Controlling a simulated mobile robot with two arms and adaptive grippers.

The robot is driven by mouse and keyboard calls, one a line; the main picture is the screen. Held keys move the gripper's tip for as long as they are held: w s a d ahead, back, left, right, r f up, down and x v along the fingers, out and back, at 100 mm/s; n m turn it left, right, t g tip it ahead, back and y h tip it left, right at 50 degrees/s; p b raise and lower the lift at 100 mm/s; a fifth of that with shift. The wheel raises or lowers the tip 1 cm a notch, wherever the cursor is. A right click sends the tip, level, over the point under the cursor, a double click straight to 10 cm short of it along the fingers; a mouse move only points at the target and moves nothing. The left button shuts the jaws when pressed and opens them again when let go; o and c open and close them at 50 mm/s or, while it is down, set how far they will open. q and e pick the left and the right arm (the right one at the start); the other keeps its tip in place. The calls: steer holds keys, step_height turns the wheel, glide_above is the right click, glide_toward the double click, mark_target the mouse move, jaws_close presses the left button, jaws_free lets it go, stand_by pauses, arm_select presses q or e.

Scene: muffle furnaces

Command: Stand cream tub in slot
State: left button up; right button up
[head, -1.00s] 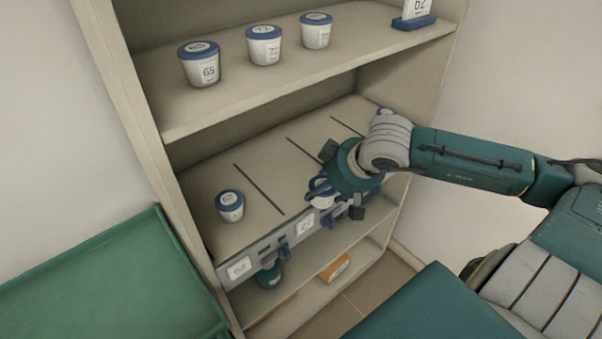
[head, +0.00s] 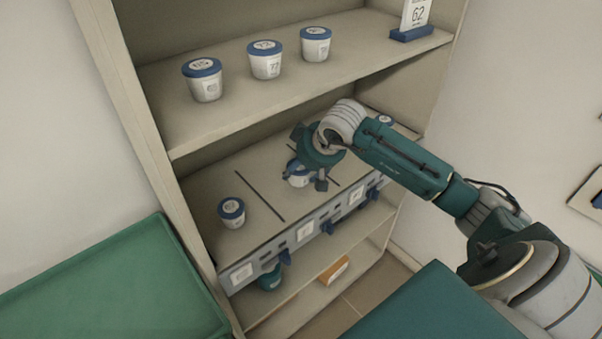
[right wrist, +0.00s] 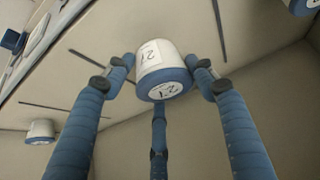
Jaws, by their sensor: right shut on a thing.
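My right gripper (head: 309,170) is shut on a small cream tub (head: 297,179) with a blue lid, over the middle shelf. In the right wrist view the fingers close around the tub (right wrist: 163,68), whose label seems to read 21. The tub looks upright; I cannot tell whether its base touches the shelf. It is in the slot (head: 270,178) second from the left, between two dark divider lines. The gripper partly hides the tub and the slot. My left gripper is not in view.
A blue-lidded tub (head: 231,212) stands in the leftmost slot, and another (head: 385,120) at the far right. Three tubs, one of them (head: 202,80) at the left, and a card stand (head: 411,33) are on the upper shelf. A grey label rail (head: 270,254) edges the middle shelf.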

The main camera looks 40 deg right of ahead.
mark_target(301, 177)
step_height(301, 177, down, 3)
steer(key=shift+w+f+p, duration=0.1)
steer(key=shift+p, duration=0.65)
steer(key=shift+f, duration=0.15)
steer(key=o, duration=1.3)
steer(key=b+v, duration=0.2)
steer(key=v, duration=1)
steer(key=shift+b, duration=0.35)
steer(key=shift+f, duration=0.1)
